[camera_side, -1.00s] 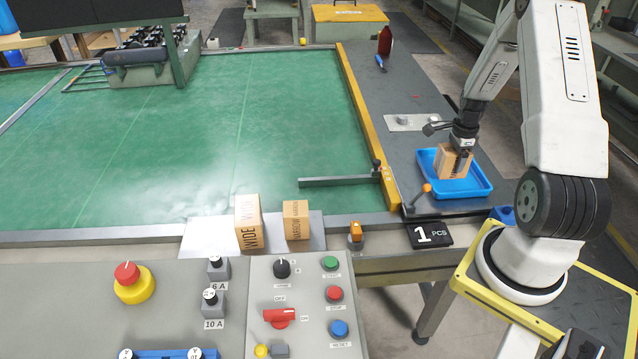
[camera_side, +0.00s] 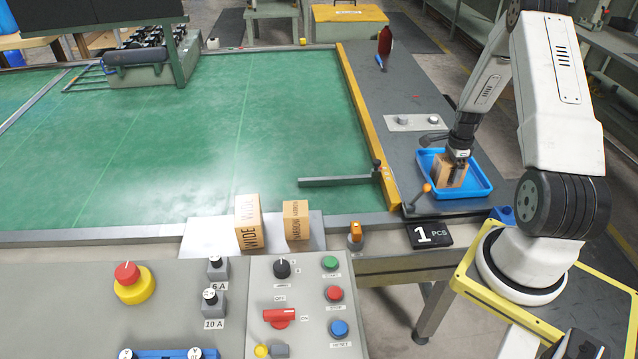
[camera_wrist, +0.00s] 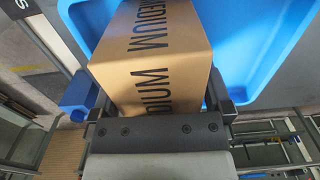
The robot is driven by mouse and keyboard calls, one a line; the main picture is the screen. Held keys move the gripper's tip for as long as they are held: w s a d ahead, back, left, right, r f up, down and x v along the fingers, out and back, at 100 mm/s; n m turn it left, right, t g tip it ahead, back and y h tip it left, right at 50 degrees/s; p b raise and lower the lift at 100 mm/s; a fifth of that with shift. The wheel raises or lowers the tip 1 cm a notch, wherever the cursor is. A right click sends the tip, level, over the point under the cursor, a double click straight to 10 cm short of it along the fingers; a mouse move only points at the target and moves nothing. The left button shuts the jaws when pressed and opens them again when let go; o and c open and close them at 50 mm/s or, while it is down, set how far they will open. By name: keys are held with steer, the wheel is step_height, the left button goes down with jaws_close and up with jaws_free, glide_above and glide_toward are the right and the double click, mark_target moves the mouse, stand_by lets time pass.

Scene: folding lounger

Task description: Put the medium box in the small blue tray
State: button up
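The medium box (camera_side: 447,170) is a brown carton inside the small blue tray (camera_side: 477,187) on the right side bench. In the wrist view the box (camera_wrist: 150,60) shows the word MEDIUM, with blue tray surface (camera_wrist: 265,50) behind and beside it. My gripper (camera_side: 455,170) points down over the tray with its fingers on either side of the box. The fingers also show close against the box sides in the wrist view (camera_wrist: 160,105). The box's underside is hidden, so I cannot tell whether it rests fully on the tray floor.
Boxes marked WIDE (camera_side: 248,222) and NARROW (camera_side: 297,220) stand on a white plate at the green table's front edge. A yellow rail (camera_side: 362,120) borders the bench. A 1 PCS sign (camera_side: 430,234) and an orange-knobbed lever (camera_side: 420,197) are near the tray.

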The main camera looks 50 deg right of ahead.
steer(key=shift+r, duration=0.15)
steer(key=shift+r, duration=6.05)
steer(key=w+a+r+n, duration=0.1)
steer(key=w+a+n, duration=0.25)
steer(key=a, duration=0.35)
steer(key=w+a+r+n+t, duration=0.1)
steer(key=w+a+r+n, duration=0.1)
steer(key=a+n, duration=0.4)
steer(key=w+a+r+n, duration=0.1)
steer(key=w+a+n, duration=0.25)
steer(key=a, duration=0.35)
steer(key=s+a+r+n, duration=0.1)
steer(key=s+a+n, duration=0.1)
steer(key=a+n, duration=0.5)
steer(key=s+a+n+t, duration=0.1)
steer(key=s+a+n, duration=0.1)
steer(key=a+n, duration=0.5)
steer(key=a, duration=0.4)
steer(key=shift+s+a+r+t, duration=0.3)
steer(key=shift+s+a+r, duration=0.05)
steer(key=shift+s, duration=0.05)
